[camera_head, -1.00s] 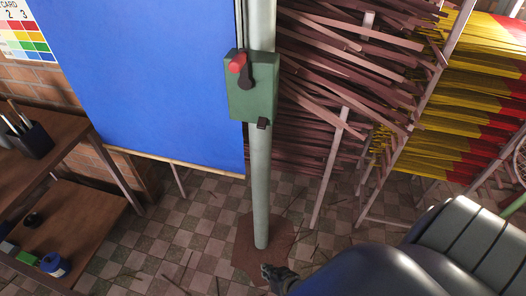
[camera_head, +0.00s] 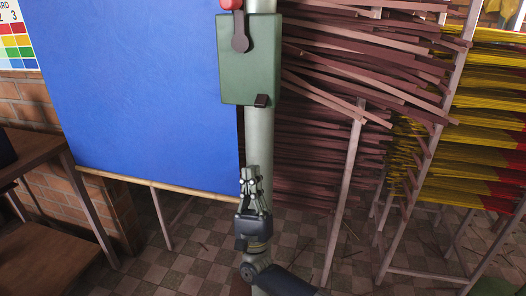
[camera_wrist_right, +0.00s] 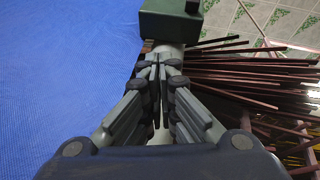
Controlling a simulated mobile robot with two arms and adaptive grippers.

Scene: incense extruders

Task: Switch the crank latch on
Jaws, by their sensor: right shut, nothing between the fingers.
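The crank latch is a green box (camera_head: 250,75) on a pale upright post (camera_head: 259,145). Its dark crank arm (camera_head: 240,32) runs up to a red handle (camera_head: 231,4) at the top edge of the head view, partly cut off. My right gripper (camera_head: 250,172) is below the box, in front of the post, pointing up, shut and empty. In the right wrist view the shut fingertips (camera_wrist_right: 158,62) point toward the underside of the green box (camera_wrist_right: 168,22), apart from it. My left gripper is not in view.
A blue panel (camera_head: 140,90) hangs left of the post. Racks of brown sticks (camera_head: 335,90) and yellow-red incense bundles (camera_head: 485,110) stand to the right. A wooden shelf (camera_head: 40,250) is at the lower left. The space directly before the box is clear.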

